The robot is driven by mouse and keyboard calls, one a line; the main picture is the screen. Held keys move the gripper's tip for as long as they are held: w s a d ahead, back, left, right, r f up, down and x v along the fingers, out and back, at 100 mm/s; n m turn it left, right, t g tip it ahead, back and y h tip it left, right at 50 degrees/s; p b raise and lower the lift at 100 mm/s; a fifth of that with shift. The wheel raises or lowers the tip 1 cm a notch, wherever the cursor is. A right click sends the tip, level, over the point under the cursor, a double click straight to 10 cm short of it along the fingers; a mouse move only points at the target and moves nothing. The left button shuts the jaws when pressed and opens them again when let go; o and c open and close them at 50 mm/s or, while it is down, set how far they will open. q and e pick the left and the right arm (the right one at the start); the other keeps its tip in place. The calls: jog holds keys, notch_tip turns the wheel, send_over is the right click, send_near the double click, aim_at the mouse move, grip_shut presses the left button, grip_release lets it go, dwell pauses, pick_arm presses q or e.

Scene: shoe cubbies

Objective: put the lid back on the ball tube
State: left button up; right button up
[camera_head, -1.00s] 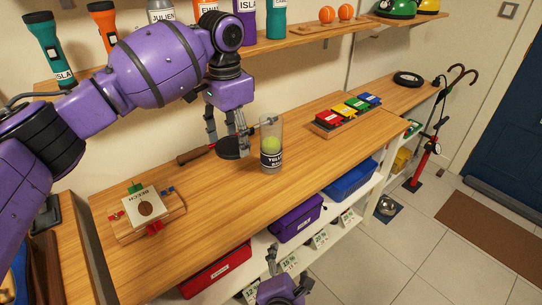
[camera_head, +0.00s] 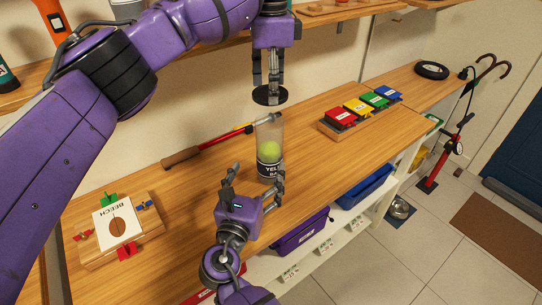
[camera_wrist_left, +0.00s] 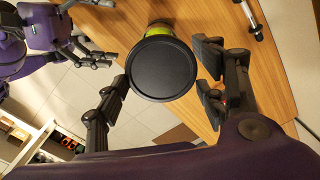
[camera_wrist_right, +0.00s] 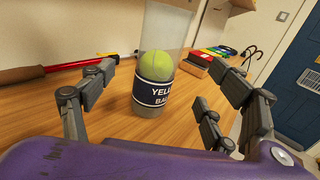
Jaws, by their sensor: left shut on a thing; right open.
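The clear ball tube (camera_head: 269,135) stands upright on the wooden bench top, open at the top, with a yellow-green ball (camera_head: 269,151) above its dark label. It also shows in the right wrist view (camera_wrist_right: 163,35). My left gripper (camera_head: 270,88) is shut on the black round lid (camera_head: 268,97), holding it level just above the tube's rim, apart from it. In the left wrist view the lid (camera_wrist_left: 161,68) hides most of the tube. My right gripper (camera_head: 254,184) is open at the tube's near side; in the right wrist view its fingers (camera_wrist_right: 160,95) spread either side of the tube without visible contact.
A hand pump-like stick with a wooden handle (camera_head: 180,158) lies behind the tube. A rack of coloured blocks (camera_head: 360,108) stands to the right. A shelf runs above along the wall.

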aim_at(270, 143)
pick_arm(q)
jog(key=shift+s, duration=0.15)
pick_arm(e)
jog(key=x, duration=1.2)
jog(key=c, duration=1.8)
pick_arm(q)
jog(key=shift+a+f, duration=0.1)
jog(key=shift+f, duration=2.35)
jog(key=shift+f, duration=0.1)
jog(key=shift+f, duration=0.8)
jog(key=shift+f, duration=0.6)
